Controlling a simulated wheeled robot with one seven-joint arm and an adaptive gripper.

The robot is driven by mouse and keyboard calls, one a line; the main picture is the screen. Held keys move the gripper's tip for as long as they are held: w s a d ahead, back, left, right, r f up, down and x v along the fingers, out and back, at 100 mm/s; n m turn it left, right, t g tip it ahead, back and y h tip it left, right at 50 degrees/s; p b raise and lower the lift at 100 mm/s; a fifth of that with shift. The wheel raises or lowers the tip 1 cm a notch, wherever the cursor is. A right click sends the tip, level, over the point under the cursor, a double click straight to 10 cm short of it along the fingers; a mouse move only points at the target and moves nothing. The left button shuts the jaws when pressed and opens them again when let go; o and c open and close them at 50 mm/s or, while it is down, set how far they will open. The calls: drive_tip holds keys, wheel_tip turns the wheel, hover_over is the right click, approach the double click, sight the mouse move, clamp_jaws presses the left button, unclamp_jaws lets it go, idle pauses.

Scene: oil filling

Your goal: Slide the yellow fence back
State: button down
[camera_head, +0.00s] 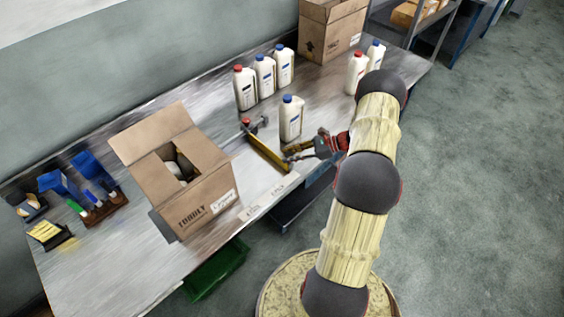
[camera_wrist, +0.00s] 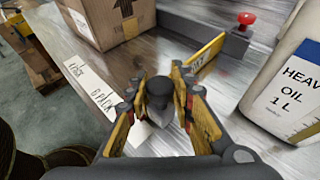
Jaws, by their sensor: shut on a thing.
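The yellow fence (camera_head: 262,151) is a narrow upright strip on the metal table, between the open cardboard box and a white oil bottle. It also shows in the wrist view (camera_wrist: 207,53), ahead of my fingers. My gripper (camera_head: 292,153) is at the near right end of the fence, low over the table. In the wrist view my gripper (camera_wrist: 162,98) is shut on a dark rounded knob (camera_wrist: 160,88). The fingers hide how the knob joins the fence.
An open cardboard box (camera_head: 205,185) stands left of the fence. A white oil bottle (camera_head: 291,120) stands close behind my gripper. A red button (camera_wrist: 246,18) is near the fence's far end. Several more bottles and a closed box (camera_head: 335,35) stand farther back.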

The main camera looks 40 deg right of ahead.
drive_tip(key=shift+d, duration=0.25)
drive_tip(key=c, duration=1.7)
unclamp_jaws()
drive_tip(key=shift+d, duration=0.1)
drive_tip(key=shift+o, duration=0.4)
drive_tip(key=shift+o, duration=0.3)
drive_tip(key=v, duration=1.2)
